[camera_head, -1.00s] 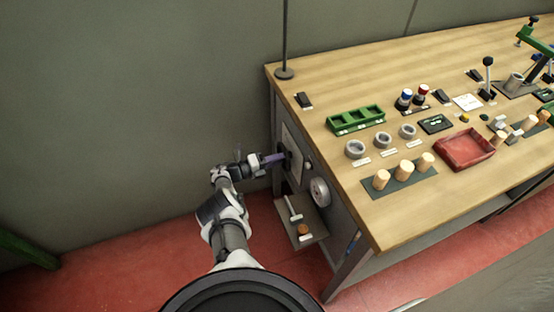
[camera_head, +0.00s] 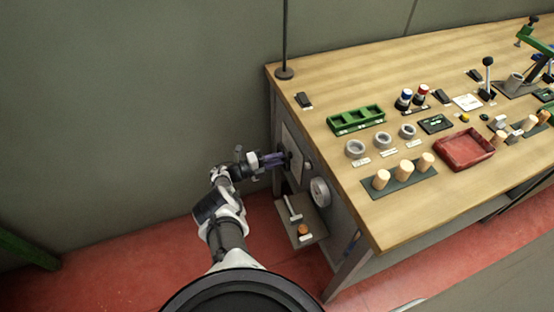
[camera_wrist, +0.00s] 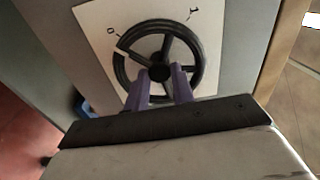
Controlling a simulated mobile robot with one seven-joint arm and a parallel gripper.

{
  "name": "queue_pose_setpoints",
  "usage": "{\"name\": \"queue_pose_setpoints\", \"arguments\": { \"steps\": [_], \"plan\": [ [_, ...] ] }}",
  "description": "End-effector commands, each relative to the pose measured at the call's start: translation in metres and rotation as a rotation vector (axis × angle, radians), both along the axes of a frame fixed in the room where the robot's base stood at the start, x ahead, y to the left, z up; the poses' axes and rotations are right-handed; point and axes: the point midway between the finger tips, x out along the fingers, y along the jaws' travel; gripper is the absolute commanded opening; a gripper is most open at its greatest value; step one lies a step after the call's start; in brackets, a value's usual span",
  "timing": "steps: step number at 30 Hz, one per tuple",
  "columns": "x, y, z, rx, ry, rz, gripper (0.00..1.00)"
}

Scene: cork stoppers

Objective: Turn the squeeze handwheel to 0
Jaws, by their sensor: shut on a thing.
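The squeeze handwheel (camera_wrist: 197,72) is a dark spoked wheel on a white plate (camera_wrist: 98,18) marked 0 at upper left and 1 at upper right. A pale mark on its rim is at the upper left, close to the 0 mark. My gripper (camera_wrist: 160,76) has its two purple fingers at the wheel's hub and lower spokes, shut on the wheel. In the head view my gripper (camera_head: 284,159) reaches the plate on the bench's left side. The fingers partly hide the hub and lower rim.
The wooden benchtop (camera_head: 385,215) above carries cork stoppers (camera_head: 404,169), a green tray (camera_head: 356,119) and a red tray (camera_head: 464,149). A wall stands behind.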

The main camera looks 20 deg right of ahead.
Motion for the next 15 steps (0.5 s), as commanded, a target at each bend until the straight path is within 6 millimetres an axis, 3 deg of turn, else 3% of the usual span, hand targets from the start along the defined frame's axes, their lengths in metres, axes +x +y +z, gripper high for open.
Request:
{"name": "queue_pose_setpoints", "arguments": {
  "steps": [3, 11, 15],
  "plan": [
    [-0.002, 0.001, -0.002, 0.001, 0.003, -0.002, 0.34],
    [-0.001, 0.001, -0.001, 0.001, 0.001, -0.001, 0.34],
    [0.000, 0.011, 0.000, 0.000, 0.000, 0.001, 0.34]
  ]
}}
